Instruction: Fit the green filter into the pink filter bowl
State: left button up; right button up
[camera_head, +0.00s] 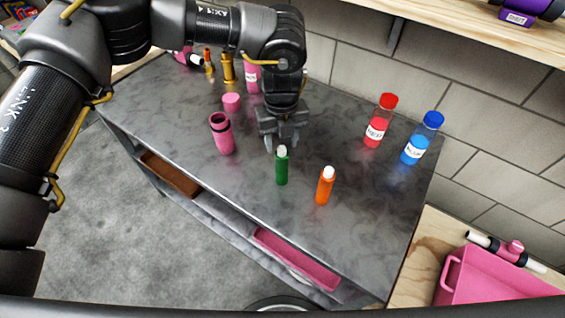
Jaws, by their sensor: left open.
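The green filter (281,168) stands upright on the dark metal bench (190,172), with a white top. The pink filter bowl (222,134) is left of it, with a dark open rim at its top. A small pink cap (231,102) lies behind the bowl. My left gripper (281,143) points down just above and behind the green filter. Its fingers are apart, close to the filter's white top. I cannot tell if they touch it. My right gripper is not in view.
An orange filter (325,185) stands right of the green one. A red bottle (380,121) and a blue bottle (422,138) stand near the wall. Brass fittings (228,68) and another pink cylinder (251,78) are at the back. A pink bin (490,278) is at lower right.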

pick_arm(q)
jog(key=shift+f, duration=0.4)
jog(key=shift+c, duration=0.2)
jog(key=c, duration=1)
